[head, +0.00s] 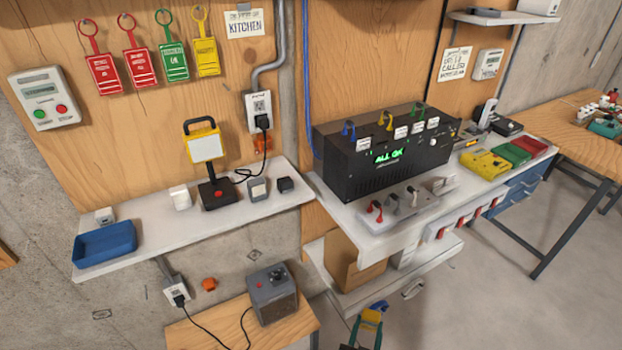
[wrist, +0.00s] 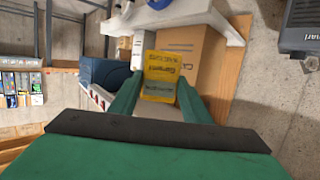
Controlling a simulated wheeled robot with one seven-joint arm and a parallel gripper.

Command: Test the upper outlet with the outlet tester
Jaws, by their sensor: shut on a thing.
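My gripper (head: 368,328) is low at the bottom of the head view, in front of the shelf unit. Its green fingers, also in the wrist view (wrist: 160,100), are shut on a yellow block with a printed label (wrist: 160,72), which looks like the outlet tester; it also shows small in the head view (head: 371,316). Its prongs cannot be made out. The upper outlet (head: 258,100) is on the wooden panel below the KITCHEN sign, well up and left of my gripper. A black plug (head: 262,121) sits in its lower part.
A work lamp (head: 205,160) stands on the left shelf (head: 140,235), its cord running to the upper outlet. A lower outlet (head: 175,290) holds another plug. A grey box (head: 273,293) stands on a low wooden table. A black ALL OK unit (head: 385,150) sits on the right bench. Floor at right is clear.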

